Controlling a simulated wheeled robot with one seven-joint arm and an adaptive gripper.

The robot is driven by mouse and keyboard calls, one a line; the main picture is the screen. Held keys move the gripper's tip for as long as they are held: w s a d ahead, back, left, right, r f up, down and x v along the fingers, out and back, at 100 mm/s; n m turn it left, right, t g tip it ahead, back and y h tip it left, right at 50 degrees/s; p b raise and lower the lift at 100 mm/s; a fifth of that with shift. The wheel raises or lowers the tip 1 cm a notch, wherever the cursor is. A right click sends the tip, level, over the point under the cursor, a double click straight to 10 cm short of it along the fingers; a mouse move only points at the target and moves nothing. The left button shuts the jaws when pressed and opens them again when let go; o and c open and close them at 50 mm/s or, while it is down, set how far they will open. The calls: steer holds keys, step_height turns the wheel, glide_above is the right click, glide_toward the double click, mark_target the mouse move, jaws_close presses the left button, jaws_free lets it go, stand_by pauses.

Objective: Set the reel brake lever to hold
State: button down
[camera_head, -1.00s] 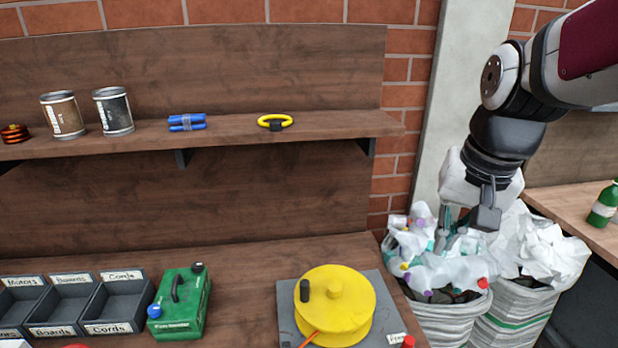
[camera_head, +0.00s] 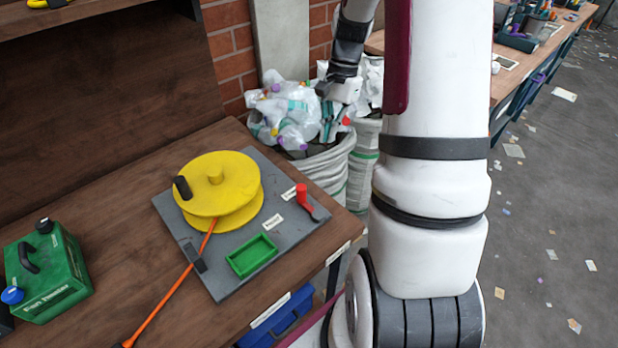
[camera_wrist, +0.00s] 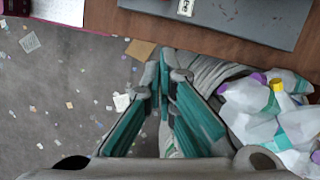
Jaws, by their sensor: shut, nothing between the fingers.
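The reel brake lever (camera_head: 302,194) has a red grip and sits at the right side of a grey base plate (camera_head: 225,281). A yellow reel (camera_head: 237,178) with a black handle stands on the same plate. Two small white labels lie beside the lever; their words are too small to read in this view. My gripper (camera_head: 331,130) is beyond the lever, over the bags, and is shut and empty. In the wrist view its teal-padded fingers (camera_wrist: 164,78) point toward the bench edge, and the grey plate (camera_wrist: 245,18) shows at the top. The lever is not seen there.
An orange cord (camera_head: 170,291) runs from the reel across the bench. A green tray (camera_head: 252,255) is on the plate. A bag of plastic bottles (camera_head: 290,115) stands past the bench end. My arm's column fills the right.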

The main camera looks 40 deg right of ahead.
steer(key=shift+d+f, duration=0.15)
steer(key=a+f, duration=0.1)
steer(key=f, duration=0.2)
steer(key=s+a+f, duration=0.1)
steer(key=a+f, duration=0.1)
steer(key=f, duration=0.1)
steer(key=a+f, duration=0.2)
steer(key=f, duration=0.1)
steer(key=shift+s+a+f+p, duration=0.1)
steer(key=shift+s+f+p, duration=0.1)
steer(key=shift+f+p, duration=0.15)
steer(key=shift+s+a, duration=0.1)
steer(key=shift+a, duration=0.45)
